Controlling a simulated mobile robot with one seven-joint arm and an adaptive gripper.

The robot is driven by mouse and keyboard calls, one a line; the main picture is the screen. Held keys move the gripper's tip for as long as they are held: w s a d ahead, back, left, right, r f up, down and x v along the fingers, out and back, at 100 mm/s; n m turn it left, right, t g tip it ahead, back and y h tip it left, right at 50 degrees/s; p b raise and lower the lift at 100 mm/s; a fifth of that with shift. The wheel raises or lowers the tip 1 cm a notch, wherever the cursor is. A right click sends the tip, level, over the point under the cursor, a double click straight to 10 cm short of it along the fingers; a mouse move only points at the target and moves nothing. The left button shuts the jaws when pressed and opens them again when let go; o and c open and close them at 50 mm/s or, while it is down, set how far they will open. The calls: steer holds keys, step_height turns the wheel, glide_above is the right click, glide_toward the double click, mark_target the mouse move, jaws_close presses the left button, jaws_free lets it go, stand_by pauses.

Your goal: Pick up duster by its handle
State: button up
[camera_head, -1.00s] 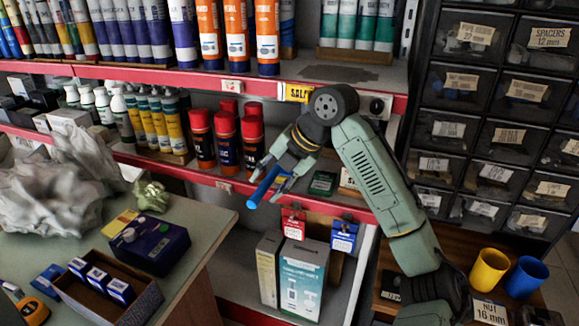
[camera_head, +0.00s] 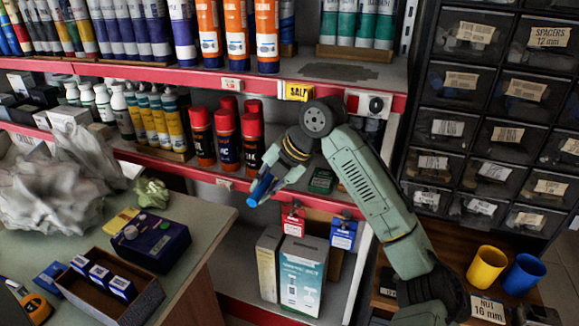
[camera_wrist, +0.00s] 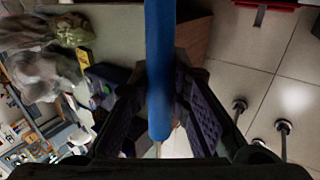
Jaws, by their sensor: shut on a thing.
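My gripper (camera_head: 268,186) is in front of the red-edged shelf, above the gap beside the table. It is shut on a blue rod-like handle (camera_wrist: 158,65), which I take to be the duster's. In the head view the handle (camera_head: 259,189) is short and points down to the left. In the wrist view it runs from the top edge down between the two dark finger pads (camera_wrist: 120,120). The duster's head cannot be made out in either view.
Red-capped spray cans (camera_head: 226,140) stand on the shelf just behind my gripper. Red and blue tags (camera_head: 343,235) hang below the shelf edge, above boxes (camera_head: 302,275). The table (camera_head: 205,228) at left holds a dark box (camera_head: 150,240) and a crumpled grey cloth (camera_head: 55,195).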

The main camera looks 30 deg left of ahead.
jaws_close()
steer(key=shift+r, duration=0.1)
stand_by(0.4)
